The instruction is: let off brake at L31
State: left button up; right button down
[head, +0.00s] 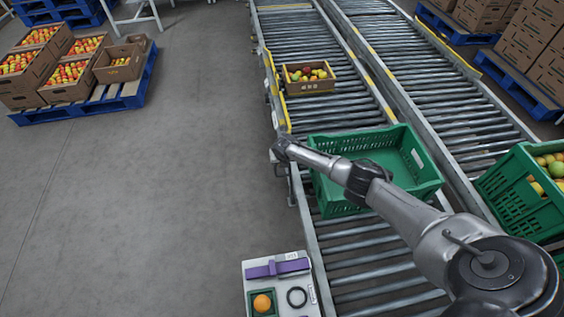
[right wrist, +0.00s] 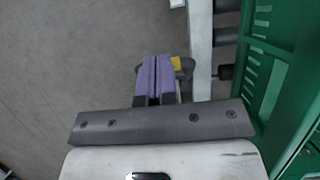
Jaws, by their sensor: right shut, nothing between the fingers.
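My right arm reaches across the near lane to its left side rail. My right gripper (head: 280,152) is at that rail, beside the empty green crate (head: 412,157). In the right wrist view its purple fingers (right wrist: 153,76) are shut together with nothing between them. A dark part with a yellow patch (right wrist: 178,64) shows right by the fingertips, partly hidden by them; I cannot tell whether they touch. It may be the brake, but no L31 label is readable. My left gripper is not in view.
A white tray (head: 255,272) with a purple bar and an orange fruit is at the bottom. The floor at left is clear up to blue pallets (head: 85,108).

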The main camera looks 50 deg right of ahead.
jog(key=shift+w+d+f, duration=0.1)
jog(key=shift+f, duration=0.15)
jog(key=shift+s+f, duration=0.2)
jog(key=shift+s, duration=0.05)
dwell(0.3)
jog(key=shift+r, duration=0.25)
notch_tip(320, 180, up, 14)
jog(key=p, duration=0.7)
jog(key=shift+w+f, duration=0.15)
jog(key=shift+f, duration=0.1)
